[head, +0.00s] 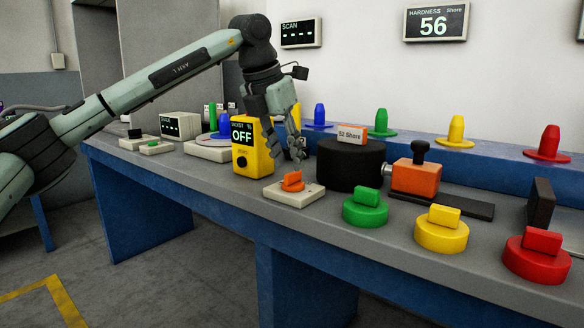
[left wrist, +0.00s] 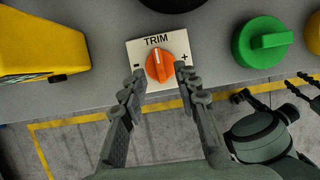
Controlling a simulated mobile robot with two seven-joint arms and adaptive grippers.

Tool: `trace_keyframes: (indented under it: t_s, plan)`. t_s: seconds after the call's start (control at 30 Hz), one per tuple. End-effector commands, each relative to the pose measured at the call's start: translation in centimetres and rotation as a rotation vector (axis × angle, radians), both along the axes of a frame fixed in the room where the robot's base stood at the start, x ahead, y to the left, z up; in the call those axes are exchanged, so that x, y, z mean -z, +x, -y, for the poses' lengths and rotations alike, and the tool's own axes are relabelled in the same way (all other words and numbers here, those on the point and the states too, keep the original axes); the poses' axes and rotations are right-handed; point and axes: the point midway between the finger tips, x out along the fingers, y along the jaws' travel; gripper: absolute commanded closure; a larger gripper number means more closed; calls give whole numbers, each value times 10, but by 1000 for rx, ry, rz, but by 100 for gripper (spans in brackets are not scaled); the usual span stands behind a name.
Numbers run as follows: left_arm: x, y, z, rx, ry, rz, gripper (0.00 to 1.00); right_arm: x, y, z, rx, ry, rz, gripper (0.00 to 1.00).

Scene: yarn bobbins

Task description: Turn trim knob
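The orange trim knob (head: 292,181) sits on a pale square plate (head: 283,195) near the front edge of the bench. In the left wrist view the knob (left wrist: 159,66) shows a white pointer line, and the plate is labelled TRIM with minus on the left and plus on the right. My left gripper (head: 287,162) reaches down to the knob from above. In the left wrist view its two fingers (left wrist: 158,82) are spread, one on each side of the knob's near part, with visible gaps to it.
A yellow meter reading OFF (head: 246,148) stands just left of the plate. A green knob (head: 366,208), yellow knob (head: 441,230) and red knob (head: 537,256) line the front to the right. A black cylinder (head: 350,166) and orange block (head: 416,178) stand behind.

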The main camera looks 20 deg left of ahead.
Motion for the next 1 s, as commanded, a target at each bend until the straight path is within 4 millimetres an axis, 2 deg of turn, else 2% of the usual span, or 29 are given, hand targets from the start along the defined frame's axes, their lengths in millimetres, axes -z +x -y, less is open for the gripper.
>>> trace_keyframes:
  t_s: [0.03,0.2,0.57,0.8,1.0]
  plan:
    - [9,3,1,0,1,-3,69,0,1,-1,-2,3,6,60]
    - [25,9,4,0,0,-1,69,-1,4,-3,-7,6,17,60]
    - [31,12,4,0,0,1,69,-2,5,-3,-8,7,22,60]
    - [30,12,5,0,0,1,99,-2,4,-3,-8,7,22,60]
    - [30,12,4,0,0,1,100,-2,4,-3,-7,7,21,60]
